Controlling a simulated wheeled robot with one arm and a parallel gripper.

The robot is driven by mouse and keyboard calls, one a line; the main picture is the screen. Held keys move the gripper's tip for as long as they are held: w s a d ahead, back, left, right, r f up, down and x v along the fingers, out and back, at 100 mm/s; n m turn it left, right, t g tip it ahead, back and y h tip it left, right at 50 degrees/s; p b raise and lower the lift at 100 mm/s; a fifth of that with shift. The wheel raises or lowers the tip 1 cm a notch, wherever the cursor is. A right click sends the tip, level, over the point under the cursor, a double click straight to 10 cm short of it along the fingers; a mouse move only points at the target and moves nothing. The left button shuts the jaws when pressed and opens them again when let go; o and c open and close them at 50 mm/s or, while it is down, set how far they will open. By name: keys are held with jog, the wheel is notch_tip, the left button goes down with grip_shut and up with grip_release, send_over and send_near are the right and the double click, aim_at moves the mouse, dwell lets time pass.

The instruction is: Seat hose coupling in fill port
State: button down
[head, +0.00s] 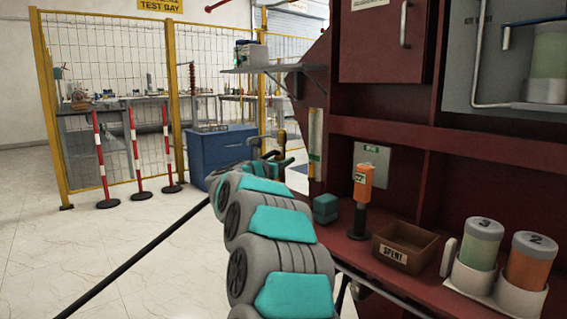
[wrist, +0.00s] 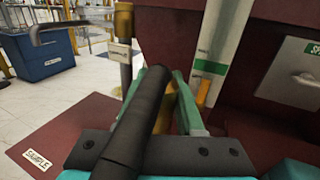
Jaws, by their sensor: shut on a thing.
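My gripper (wrist: 168,98) has green fingers and is shut on the hose coupling (wrist: 162,118), of which a yellowish part shows between the fingers. The black hose (wrist: 135,125) runs back over the gripper body and hides much of the coupling. In the head view, my gripper (head: 277,162) is small and partly behind my arm, and the hose (head: 140,262) trails to the floor at lower left. Ahead and left in the wrist view stands a brass-coloured upright pipe (wrist: 124,25) with a lever and a tag. I cannot tell whether this is the fill port.
A dark red cabinet (head: 360,110) fills the right side. Its ledge holds an orange handheld device (head: 365,185), a brown bin (head: 405,246) and canisters (head: 478,243). A sight tube (wrist: 215,50) stands right of the gripper. A blue cabinet (head: 228,150) stands beyond.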

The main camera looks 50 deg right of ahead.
jog(key=shift+f+b, duration=0.85)
jog(key=shift+f, duration=0.2)
jog(key=shift+b, duration=1.2)
dwell(1.2)
jog(key=shift+f+b, duration=2.55)
jog(key=shift+b, duration=0.25)
jog(key=shift+c, duration=2.3)
grip_release()
jog(key=shift+a, duration=0.1)
jog(key=shift+v, duration=3.85)
